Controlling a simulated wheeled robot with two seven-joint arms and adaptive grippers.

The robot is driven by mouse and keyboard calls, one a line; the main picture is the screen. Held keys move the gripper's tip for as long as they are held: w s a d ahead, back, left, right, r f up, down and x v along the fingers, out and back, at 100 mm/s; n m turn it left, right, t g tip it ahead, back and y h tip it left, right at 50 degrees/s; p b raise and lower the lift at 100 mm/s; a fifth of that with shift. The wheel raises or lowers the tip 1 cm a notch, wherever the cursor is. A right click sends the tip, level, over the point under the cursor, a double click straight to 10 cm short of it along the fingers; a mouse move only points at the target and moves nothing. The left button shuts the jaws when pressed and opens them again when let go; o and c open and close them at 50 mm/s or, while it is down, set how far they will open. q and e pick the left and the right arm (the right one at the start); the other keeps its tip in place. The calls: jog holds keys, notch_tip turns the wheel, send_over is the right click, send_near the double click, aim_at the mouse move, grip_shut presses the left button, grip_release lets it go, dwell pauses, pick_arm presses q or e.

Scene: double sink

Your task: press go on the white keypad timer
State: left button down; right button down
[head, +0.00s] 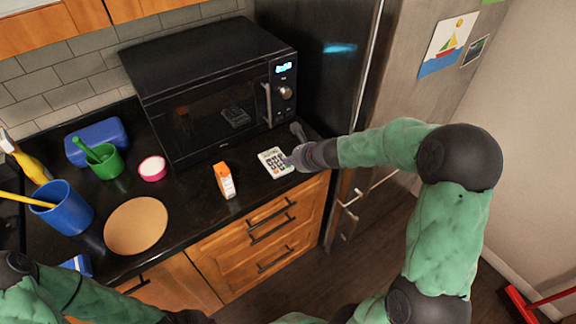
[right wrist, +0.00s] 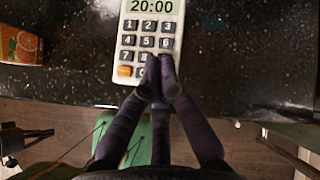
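The white keypad timer (head: 270,158) lies on the dark counter in front of the microwave's right side. In the right wrist view the timer (right wrist: 125,40) reads 20:00, with dark number keys and an orange key at its lower left. My right gripper (head: 292,159) is at the timer's right side in the head view. In the right wrist view its fingertips (right wrist: 160,64) are together and empty, over the lower right of the keypad. They hide the lower right keys; no go key shows. I cannot tell whether they touch. My left gripper is out of view.
An orange-and-white carton (head: 225,181) stands left of the timer. The microwave (head: 200,125) is behind, the fridge (head: 410,100) to the right. A round tan board (head: 136,226), pink-rimmed bowl (head: 153,168), green cup (head: 106,163) and blue cup (head: 64,212) are farther left.

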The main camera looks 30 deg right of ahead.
aim_at(290, 168)
jog(key=shift+f, duration=0.2)
jog(key=shift+r, duration=0.1)
jog(key=shift+r+p, duration=0.5)
jog(key=shift+r, duration=0.15)
notch_tip(290, 168, up, 5)
jog(key=p, duration=0.4)
jog(key=shift+p, duration=0.4)
dwell(0.5)
